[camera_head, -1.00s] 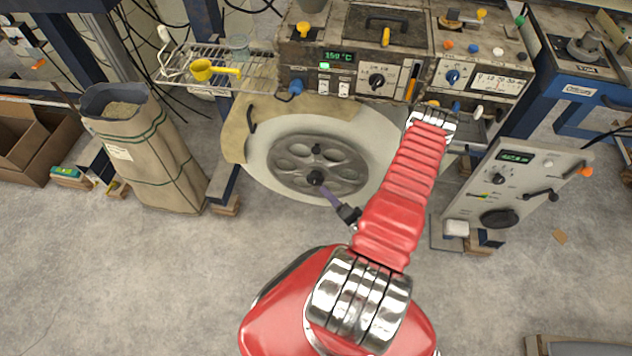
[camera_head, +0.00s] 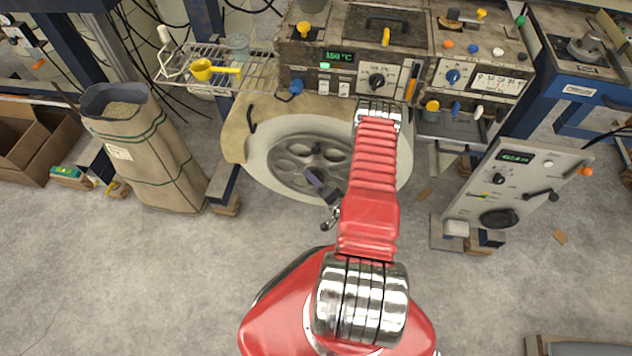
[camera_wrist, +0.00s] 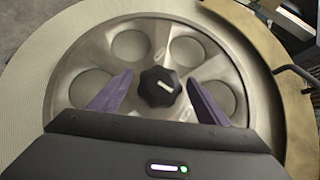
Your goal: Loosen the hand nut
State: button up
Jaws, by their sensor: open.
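The hand nut is a black lobed knob (camera_wrist: 159,87) with a light mark on its face, at the centre of a grey metal disc with round holes (camera_wrist: 75,60) in the wrist view. My gripper (camera_wrist: 156,95) is open, with one purple finger on each side of the nut and visible gaps between. I cannot tell from this view how far the fingertips are from the disc.
A cream tape roll (camera_head: 258,160) surrounds the disc, with a tan cover (camera_head: 236,135) and a black handle (camera_wrist: 292,72) at its edge. A control panel (camera_head: 340,82) stands above. A sack (camera_head: 145,150) stands at left and a grey console (camera_head: 515,185) at right.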

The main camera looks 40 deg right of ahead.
jog(key=shift+w+f, duration=0.1)
jog(key=shift+w, duration=0.15)
jog(key=shift+c, duration=0.6)
jog(key=c, duration=0.9)
jog(key=shift+d, duration=0.25)
jog(key=shift+c, duration=0.3)
jog(key=shift+a, duration=0.1)
